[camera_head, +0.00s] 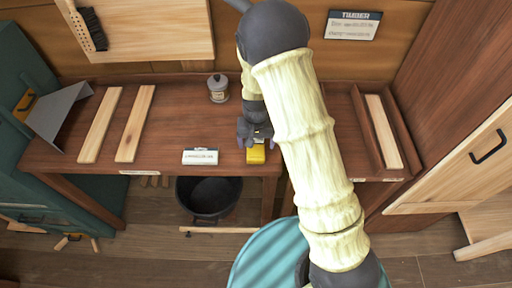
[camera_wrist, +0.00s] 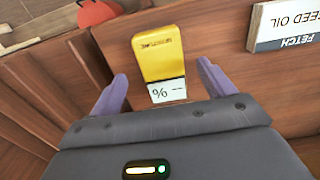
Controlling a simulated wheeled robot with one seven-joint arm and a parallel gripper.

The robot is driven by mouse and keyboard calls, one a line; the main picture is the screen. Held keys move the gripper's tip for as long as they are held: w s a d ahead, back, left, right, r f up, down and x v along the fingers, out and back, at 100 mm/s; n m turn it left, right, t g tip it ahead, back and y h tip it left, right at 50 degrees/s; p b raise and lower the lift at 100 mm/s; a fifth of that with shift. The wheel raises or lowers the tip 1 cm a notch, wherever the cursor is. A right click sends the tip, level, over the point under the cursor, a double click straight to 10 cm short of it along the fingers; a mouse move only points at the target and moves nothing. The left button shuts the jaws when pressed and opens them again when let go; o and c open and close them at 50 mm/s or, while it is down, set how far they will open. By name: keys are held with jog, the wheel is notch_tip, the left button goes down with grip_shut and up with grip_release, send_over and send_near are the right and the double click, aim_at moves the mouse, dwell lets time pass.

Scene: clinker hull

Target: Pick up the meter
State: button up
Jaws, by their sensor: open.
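The meter is a small yellow block with a white display marked "%". In the head view the meter (camera_head: 256,154) lies near the front edge of the wooden bench, partly hidden by my gripper. In the wrist view the meter (camera_wrist: 158,52) lies between and beyond my two purple fingers, its display end nearest me. My gripper (camera_head: 255,138) is just above and behind the meter in the head view. In the wrist view my gripper (camera_wrist: 163,88) is open, with a finger on each side and a gap to the meter.
A white label block (camera_head: 200,156) lies left of the meter. A lidded jar (camera_head: 218,88) stands farther back. Two pale boards (camera_head: 134,124) lie at the left of the bench (camera_head: 165,165). A tray with a pale strip (camera_head: 383,130) is at right. A black bucket (camera_head: 208,197) sits below.

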aim_at(256, 149)
jog(key=shift+w+a+f+p, duration=0.1)
jog(key=shift+f+p, duration=0.4)
jog(key=shift+f, duration=1.65)
jog(key=c, duration=1.2)
jog(key=shift+o, duration=0.2)
notch_tip(256, 149, up, 10)
jog(key=b, duration=0.1)
